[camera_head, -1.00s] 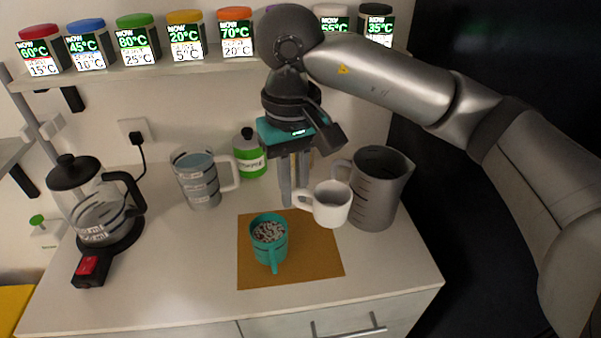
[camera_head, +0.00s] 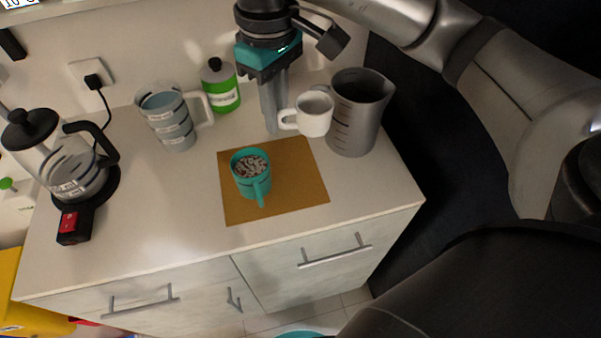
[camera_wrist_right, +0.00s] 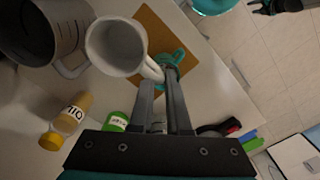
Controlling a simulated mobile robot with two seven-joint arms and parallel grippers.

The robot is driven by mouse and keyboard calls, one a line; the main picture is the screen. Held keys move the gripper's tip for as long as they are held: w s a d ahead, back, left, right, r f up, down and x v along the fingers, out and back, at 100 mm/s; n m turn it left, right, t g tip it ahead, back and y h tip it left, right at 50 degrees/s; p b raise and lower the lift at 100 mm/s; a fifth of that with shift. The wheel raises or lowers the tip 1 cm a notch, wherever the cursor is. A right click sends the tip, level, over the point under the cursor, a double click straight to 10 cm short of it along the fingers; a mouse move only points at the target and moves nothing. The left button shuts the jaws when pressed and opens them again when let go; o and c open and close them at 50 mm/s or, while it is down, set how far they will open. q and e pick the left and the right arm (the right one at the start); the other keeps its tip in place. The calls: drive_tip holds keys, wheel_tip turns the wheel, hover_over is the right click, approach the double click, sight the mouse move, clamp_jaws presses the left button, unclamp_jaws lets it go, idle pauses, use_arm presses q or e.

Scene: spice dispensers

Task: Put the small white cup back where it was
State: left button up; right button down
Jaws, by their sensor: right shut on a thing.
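The small white cup (camera_head: 315,115) is upright, to the left of and slightly in front of the grey jug (camera_head: 358,112). My right gripper (camera_head: 274,128) points down and is shut on the cup's handle. In the right wrist view the cup (camera_wrist_right: 116,46) opens toward the camera, with its handle at the fingertips (camera_wrist_right: 159,84). The cup appears raised above the counter; its exact height is unclear. My left gripper is not in the head view; a dark claw-like part at the top right of the wrist view may be it, but its jaws are unclear.
A teal mug (camera_head: 252,172) with speckled contents stands on the brown mat (camera_head: 290,190). A measuring cup (camera_head: 170,118), a green-labelled bottle (camera_head: 221,88) and a glass kettle (camera_head: 62,165) stand to the left. The counter's front right (camera_head: 375,185) is clear.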

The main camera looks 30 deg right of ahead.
wheel_tip(320, 180, down, 19)
drive_tip(key=shift+b, duration=0.75)
drive_tip(key=shift+f, duration=0.15)
drive_tip(key=c, duration=0.9)
unclamp_jaws()
wheel_tip(320, 180, up, 12)
drive_tip(key=shift+r+p, duration=0.2)
drive_tip(key=shift+p, duration=0.15)
